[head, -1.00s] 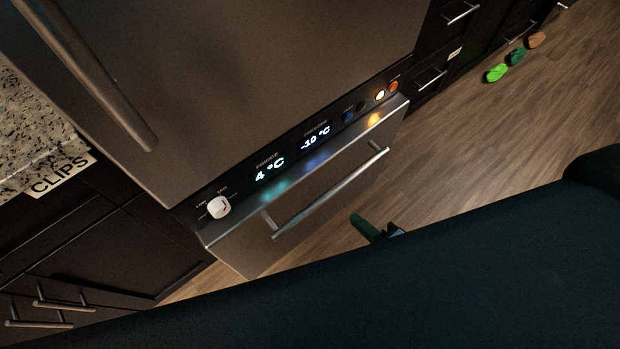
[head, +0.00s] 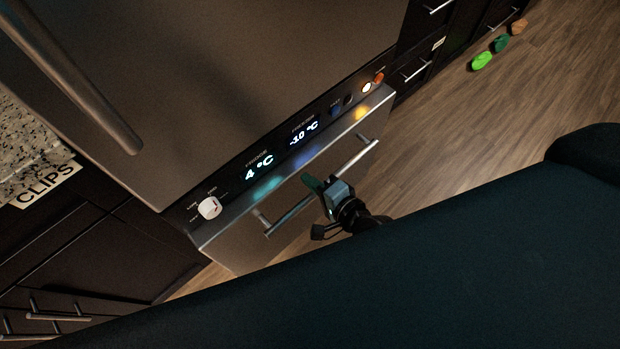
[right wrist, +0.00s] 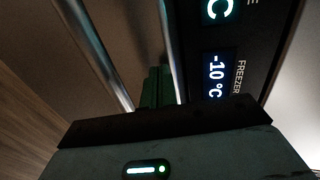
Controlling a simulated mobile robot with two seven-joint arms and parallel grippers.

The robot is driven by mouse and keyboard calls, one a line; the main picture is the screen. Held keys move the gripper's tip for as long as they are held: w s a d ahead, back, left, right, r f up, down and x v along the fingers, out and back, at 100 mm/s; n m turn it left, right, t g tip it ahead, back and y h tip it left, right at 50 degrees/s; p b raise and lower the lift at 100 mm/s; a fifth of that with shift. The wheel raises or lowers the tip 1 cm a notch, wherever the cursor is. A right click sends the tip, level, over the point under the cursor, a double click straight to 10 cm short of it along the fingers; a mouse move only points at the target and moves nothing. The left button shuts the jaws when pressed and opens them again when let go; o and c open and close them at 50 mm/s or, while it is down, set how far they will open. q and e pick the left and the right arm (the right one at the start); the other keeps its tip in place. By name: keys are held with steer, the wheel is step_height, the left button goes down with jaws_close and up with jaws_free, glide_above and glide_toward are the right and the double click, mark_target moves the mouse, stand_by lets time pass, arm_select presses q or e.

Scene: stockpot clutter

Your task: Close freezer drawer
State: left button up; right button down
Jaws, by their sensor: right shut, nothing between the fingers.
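The freezer drawer (head: 262,224) is the steel front below the display panel in the head view. Its top edge stands out a little from the panel, with coloured light on it. Its long bar handle (head: 325,184) runs across the front. My right gripper (head: 310,183) is shut and empty, its green fingertips over the drawer front at about the middle of the handle. In the right wrist view the fingers (right wrist: 157,88) point between the bar and the drawer's edge; whether they touch either is unclear. My left gripper is not in view.
The fridge door (head: 230,90) above is shut, with a vertical handle (head: 90,80). A knob (head: 209,208) and lit displays (head: 259,167) sit on the panel. Dark cabinets flank the fridge. Several coloured objects (head: 482,61) lie on the wooden floor at upper right. The floor at right is otherwise clear.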

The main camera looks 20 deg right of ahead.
mark_target(299, 170)
steer(key=shift+w+a, duration=0.1)
steer(key=shift+w, duration=0.15)
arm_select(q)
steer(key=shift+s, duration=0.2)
arm_select(e)
steer(key=shift+w, duration=0.15)
steer(key=w, duration=0.1)
steer(key=w+a, duration=0.2)
steer(key=w, duration=0.1)
steer(key=shift+w+p, duration=0.1)
steer(key=shift+p, duration=0.2)
steer(key=shift+r, duration=0.15)
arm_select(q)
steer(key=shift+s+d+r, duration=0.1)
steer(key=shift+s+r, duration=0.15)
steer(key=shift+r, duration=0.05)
arm_select(e)
steer(key=shift+w, duration=0.1)
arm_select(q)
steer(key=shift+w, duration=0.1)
